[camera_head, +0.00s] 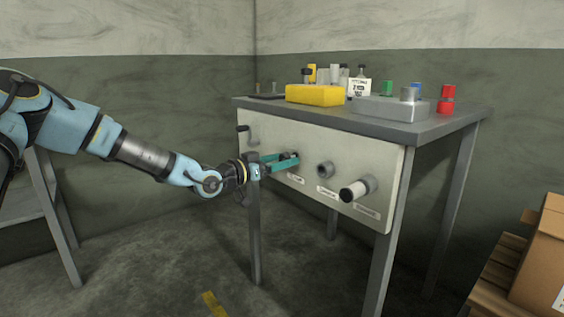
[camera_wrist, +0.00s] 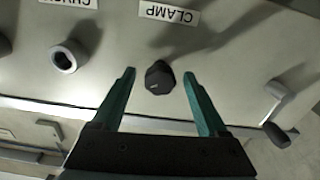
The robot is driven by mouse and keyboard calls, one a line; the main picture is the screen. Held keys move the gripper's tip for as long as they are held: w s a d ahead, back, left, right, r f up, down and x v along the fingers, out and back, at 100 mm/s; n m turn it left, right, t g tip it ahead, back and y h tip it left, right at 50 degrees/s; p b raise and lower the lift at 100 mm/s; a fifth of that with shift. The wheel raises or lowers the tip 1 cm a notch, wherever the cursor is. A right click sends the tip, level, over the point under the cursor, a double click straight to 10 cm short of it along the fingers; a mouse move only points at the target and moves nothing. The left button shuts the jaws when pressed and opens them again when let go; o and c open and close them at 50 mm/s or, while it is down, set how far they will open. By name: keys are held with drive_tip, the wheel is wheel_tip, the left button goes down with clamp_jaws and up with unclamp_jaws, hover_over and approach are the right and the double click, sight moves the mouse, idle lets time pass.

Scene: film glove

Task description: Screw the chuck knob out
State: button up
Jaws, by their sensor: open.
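My gripper (camera_head: 296,161) has its green fingers at the front of the grey-white panel (camera_head: 385,157). In the wrist view my gripper (camera_wrist: 159,74) is open, one finger on each side of a black faceted knob (camera_wrist: 160,79), with gaps on both sides. The label by this knob reads CLAMP (camera_wrist: 169,12); the view is upside down. A hollow grey round fitting (camera_wrist: 67,57) sits to its left, by a partly cut-off label that seems to read CHUCK (camera_wrist: 72,2). That fitting shows in the head view (camera_head: 325,169) right of my fingers.
A dark-ended crank (camera_wrist: 277,134) is at the wrist view's right. The bench top (camera_head: 440,126) holds a yellow box (camera_head: 315,95), a grey block and red cylinders. A cardboard box (camera_head: 540,255) stands at right.

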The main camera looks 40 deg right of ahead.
drive_tip(key=shift+d, duration=0.15)
drive_tip(key=shift+c, duration=0.2)
clamp_jaws()
idle(0.4)
